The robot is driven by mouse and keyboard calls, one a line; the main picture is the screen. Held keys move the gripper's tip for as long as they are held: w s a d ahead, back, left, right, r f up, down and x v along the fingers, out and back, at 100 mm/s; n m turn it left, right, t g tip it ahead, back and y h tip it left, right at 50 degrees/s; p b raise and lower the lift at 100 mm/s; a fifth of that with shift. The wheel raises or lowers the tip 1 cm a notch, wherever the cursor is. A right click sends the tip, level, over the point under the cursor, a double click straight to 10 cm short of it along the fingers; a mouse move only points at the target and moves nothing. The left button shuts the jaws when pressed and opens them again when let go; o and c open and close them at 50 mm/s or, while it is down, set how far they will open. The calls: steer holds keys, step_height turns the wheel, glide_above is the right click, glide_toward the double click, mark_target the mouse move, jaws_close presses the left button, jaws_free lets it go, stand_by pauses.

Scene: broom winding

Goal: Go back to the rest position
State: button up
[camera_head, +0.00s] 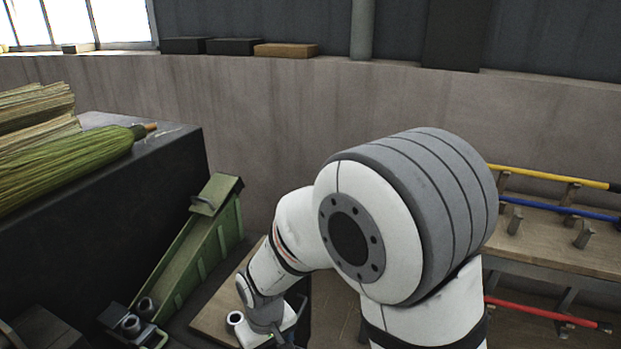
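My arm fills the middle of the head view, with its large white and grey joint close to the camera. The forearm reaches down and to the left from it. My gripper is not visible; the end of the arm runs off the bottom edge of the view, near a dark bin-like thing (299,318). What the gripper holds, if anything, cannot be seen.
Straw bundles (65,160) lie on a dark block (165,165) at left. A green sloped machine (190,250) stands beside it. A rack at right holds yellow (550,177), blue (560,208) and red (545,312) handles. A concrete wall (250,110) closes the back.

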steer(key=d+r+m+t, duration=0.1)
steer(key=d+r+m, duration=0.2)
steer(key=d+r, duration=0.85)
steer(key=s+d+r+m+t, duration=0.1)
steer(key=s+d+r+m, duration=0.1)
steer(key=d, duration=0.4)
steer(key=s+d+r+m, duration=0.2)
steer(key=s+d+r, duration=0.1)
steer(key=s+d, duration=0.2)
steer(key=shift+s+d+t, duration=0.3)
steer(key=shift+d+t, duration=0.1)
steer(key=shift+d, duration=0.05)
